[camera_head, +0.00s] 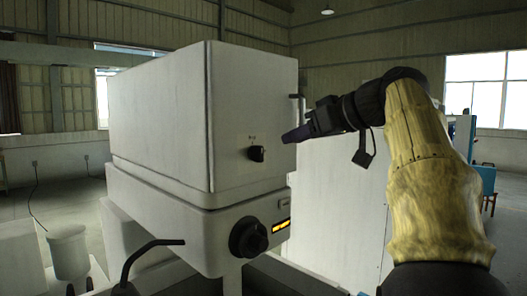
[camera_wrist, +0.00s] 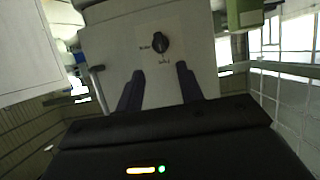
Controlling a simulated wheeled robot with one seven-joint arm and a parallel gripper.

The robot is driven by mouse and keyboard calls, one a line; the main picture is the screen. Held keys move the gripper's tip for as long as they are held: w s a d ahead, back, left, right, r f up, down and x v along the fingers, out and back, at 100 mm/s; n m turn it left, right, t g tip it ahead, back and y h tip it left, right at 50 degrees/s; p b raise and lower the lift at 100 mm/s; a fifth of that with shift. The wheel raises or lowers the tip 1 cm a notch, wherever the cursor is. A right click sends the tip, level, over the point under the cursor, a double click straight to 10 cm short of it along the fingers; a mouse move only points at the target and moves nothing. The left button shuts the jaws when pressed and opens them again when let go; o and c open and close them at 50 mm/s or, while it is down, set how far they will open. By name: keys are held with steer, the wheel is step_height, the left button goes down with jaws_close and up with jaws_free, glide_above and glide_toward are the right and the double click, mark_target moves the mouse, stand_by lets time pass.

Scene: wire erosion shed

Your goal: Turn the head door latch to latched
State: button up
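The head door latch is a small black knob (camera_head: 257,153) on the front face of a large pale machine head (camera_head: 250,105). In the wrist view the knob (camera_wrist: 161,44) sits on the pale panel beyond my fingertips, with small labels beside and below it that are too small to read surely. Its exact turn position is hard to tell. My gripper (camera_head: 292,136) is in front of the panel, to the right of the knob and slightly higher in the head view. In the wrist view its two dark fingers (camera_wrist: 158,84) stand apart with nothing between them, short of the knob.
A black bent lever (camera_head: 150,254) stands at the lower left. An upright handle (camera_head: 298,107) is by the head's right edge. A white bucket (camera_head: 69,255) stands at left.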

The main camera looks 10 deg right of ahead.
mark_target(262, 151)
steer(key=p+x, duration=0.2)
steer(key=x, duration=0.9)
steer(key=shift+w+a, duration=0.15)
steer(key=shift+w, duration=0.05)
steer(key=c, duration=0.7)
steer(key=shift+o, duration=0.2)
